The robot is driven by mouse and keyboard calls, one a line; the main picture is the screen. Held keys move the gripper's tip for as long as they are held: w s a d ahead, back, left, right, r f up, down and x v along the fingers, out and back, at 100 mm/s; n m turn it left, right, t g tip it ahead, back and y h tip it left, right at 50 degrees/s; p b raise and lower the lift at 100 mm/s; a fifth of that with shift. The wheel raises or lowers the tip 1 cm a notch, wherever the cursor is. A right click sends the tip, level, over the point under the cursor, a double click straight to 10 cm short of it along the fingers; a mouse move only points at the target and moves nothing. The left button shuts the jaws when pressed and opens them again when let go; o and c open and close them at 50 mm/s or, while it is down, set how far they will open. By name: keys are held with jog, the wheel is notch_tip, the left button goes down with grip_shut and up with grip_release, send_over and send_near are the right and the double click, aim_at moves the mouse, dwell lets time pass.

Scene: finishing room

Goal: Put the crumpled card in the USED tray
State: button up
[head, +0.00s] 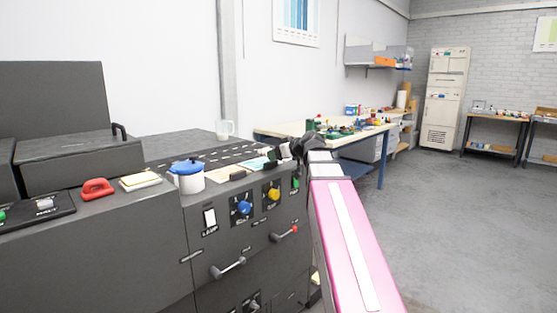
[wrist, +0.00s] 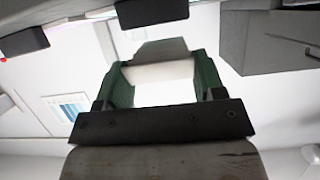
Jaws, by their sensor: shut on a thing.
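My gripper (head: 287,152) is above the right end of the dark machine top, at the end of my pink arm. In the wrist view its two green-padded fingers (wrist: 162,85) are shut on a pale, creased-looking piece, which I take to be the crumpled card (wrist: 160,72). The card's full shape is partly hidden by the fingers. I cannot make out a tray marked USED in either view. Pale flat sheets (head: 252,164) lie on the machine top just left of my gripper.
A white pot with a blue lid (head: 187,176), a yellowish pad (head: 140,181) and a red handle (head: 97,189) stand on the machine (head: 150,230). A cluttered workbench (head: 290,129) stands beyond. The grey floor (head: 455,210) at right is open.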

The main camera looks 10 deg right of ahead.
jog(key=shift+f, duration=1)
jog(key=shift+f, duration=0.1)
jog(key=o, duration=0.9)
